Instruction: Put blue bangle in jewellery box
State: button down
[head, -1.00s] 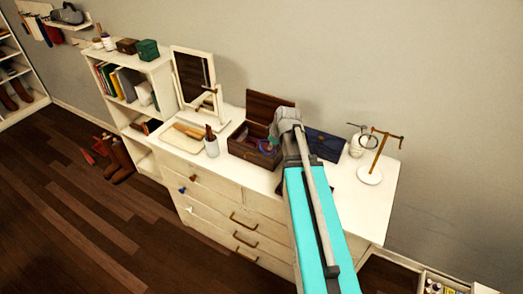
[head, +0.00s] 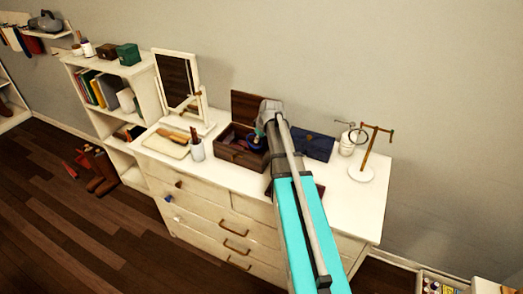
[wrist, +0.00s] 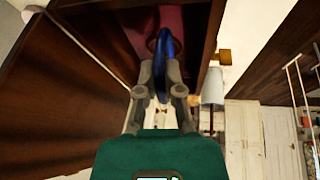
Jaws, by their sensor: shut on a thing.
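The jewellery box (head: 240,157) is a dark brown wooden box on the white dresser, with its lid (head: 248,106) standing open at the back. In the wrist view its wooden lid or wall (wrist: 55,80) fills the left, and a reddish lining (wrist: 110,25) shows inside. My gripper (wrist: 161,75) is shut on the blue bangle (wrist: 164,60), which stands edge-on between the fingertips. In the head view my gripper (head: 260,135) is over the right part of the open box. The bangle is small and partly hidden there; I cannot tell whether it touches the lining.
A navy blue case (head: 313,144) lies right of the box, with a white-based stand (head: 363,172) beyond it. A white cup (head: 197,151), a tray (head: 166,144) and a mirror (head: 176,82) are to the left. The dresser's front right top (head: 345,207) is clear.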

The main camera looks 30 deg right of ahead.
jog(key=shift+w+d+f+b, duration=0.3)
jog(key=shift+w+f+b, duration=0.35)
jog(key=shift+f, duration=0.2)
jog(key=shift+w+d+f+b, duration=0.25)
jog(key=shift+w+f+b, duration=0.4)
jog(key=shift+f, duration=0.15)
jog(key=shift+w+d+f+b, duration=0.25)
jog(key=shift+w+f+b, duration=0.15)
jog(key=shift+f+b, duration=0.3)
jog(key=shift+s+f+b, duration=0.1)
jog(key=shift+f+b, duration=1.2)
jog(key=shift+f, duration=0.15)
jog(key=c, duration=0.8)
grip_release()
jog(key=shift+r, duration=0.25)
jog(key=p+v, duration=0.3)
jog(key=shift+a, duration=0.1)
jog(key=p+v, duration=0.8)
jog(key=v, duration=0.1)
jog(key=shift+s+f, duration=0.1)
